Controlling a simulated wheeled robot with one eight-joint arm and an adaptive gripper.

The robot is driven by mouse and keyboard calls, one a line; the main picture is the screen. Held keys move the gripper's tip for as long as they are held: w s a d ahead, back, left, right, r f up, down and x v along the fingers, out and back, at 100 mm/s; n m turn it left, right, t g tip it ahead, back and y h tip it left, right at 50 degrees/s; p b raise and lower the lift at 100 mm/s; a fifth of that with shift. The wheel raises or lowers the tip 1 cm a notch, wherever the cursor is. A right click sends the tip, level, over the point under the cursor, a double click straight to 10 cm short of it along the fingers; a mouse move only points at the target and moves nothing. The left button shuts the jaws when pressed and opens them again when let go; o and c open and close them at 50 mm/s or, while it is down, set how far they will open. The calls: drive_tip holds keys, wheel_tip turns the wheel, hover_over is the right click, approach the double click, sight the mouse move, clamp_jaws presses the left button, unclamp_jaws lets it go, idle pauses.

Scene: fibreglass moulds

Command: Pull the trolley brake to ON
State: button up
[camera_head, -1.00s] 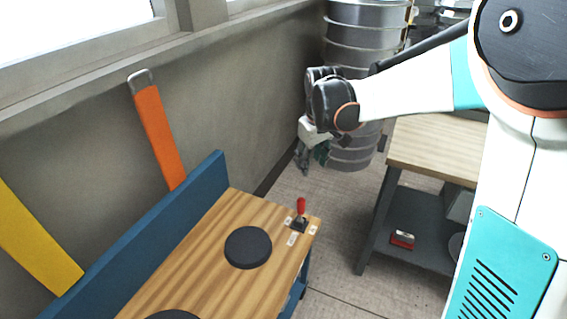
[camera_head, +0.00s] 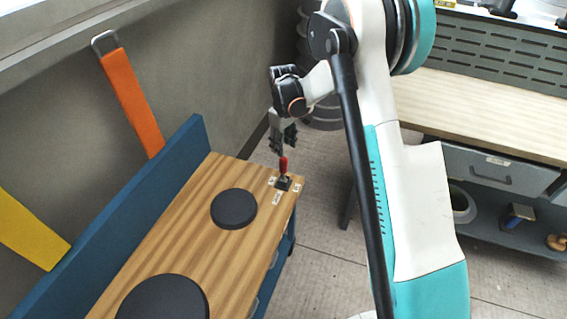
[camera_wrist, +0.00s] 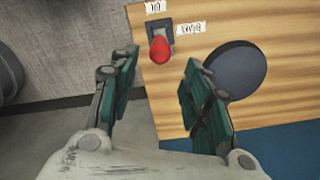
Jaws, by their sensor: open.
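The brake lever has a red handle (camera_head: 283,165) on a dark base (camera_head: 284,184), at the right end of the trolley's wooden top (camera_head: 180,236). White labels lie around the base. In the wrist view the red handle (camera_wrist: 160,49) points toward me, with one label (camera_wrist: 191,28) reading like "BRAKE" and a partly cut label (camera_wrist: 155,6) beyond it. My gripper (camera_head: 284,143) is open just above and behind the handle. In the wrist view its green-padded fingers (camera_wrist: 160,75) are spread, and the handle shows between and beyond their tips. I cannot tell whether they touch.
Two dark round discs lie on the trolley, the smaller (camera_head: 233,209) near the lever and the larger (camera_head: 165,300) nearer me. A blue backboard (camera_head: 150,205) runs along the wall side. A workbench (camera_head: 480,115) with a drawer (camera_head: 500,172) stands right.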

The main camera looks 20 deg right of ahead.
sight(284, 158)
wheel_tip(284, 158, down, 8)
drive_tip(key=b, duration=0.2)
drive_tip(key=shift+f+b, duration=0.2)
drive_tip(key=shift+b, duration=0.1)
clamp_jaws()
